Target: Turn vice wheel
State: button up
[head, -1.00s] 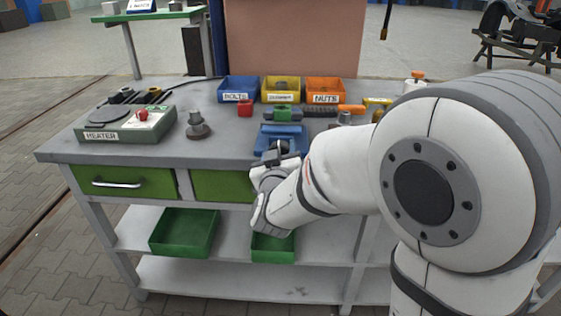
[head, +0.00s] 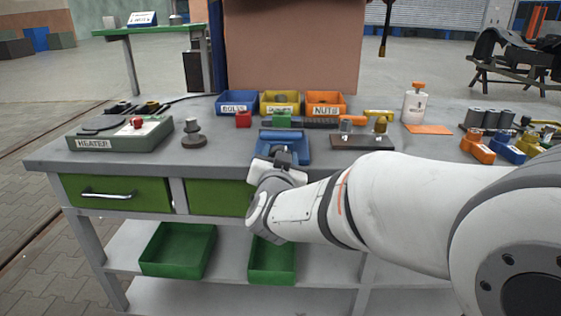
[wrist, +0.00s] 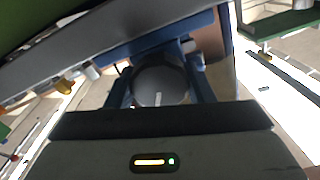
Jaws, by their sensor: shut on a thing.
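The blue vice (head: 290,148) sits at the front edge of the grey workbench, in the middle of the head view. Its wheel shows in the wrist view as a dark grey round part (wrist: 158,84) with a short white mark. My gripper (head: 279,158) is at the front of the vice and shut on the wheel. The wrist and gripper hide most of the wheel in the head view. In the wrist view, blue parts stand on both sides of the wheel.
A heater box (head: 120,134) stands at the left of the bench (head: 225,147). Blue, yellow and orange bins (head: 326,104) stand behind the vice. A green drawer (head: 118,192) is left of my arm. A white bottle (head: 414,105) and several small parts stand to the right.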

dwell(0.4)
jog(key=o, duration=0.7)
jog(key=s+p, duration=0.1)
jog(key=s, duration=0.6)
jog(key=shift+s+a, duration=0.15)
jog(key=shift+s, duration=0.25)
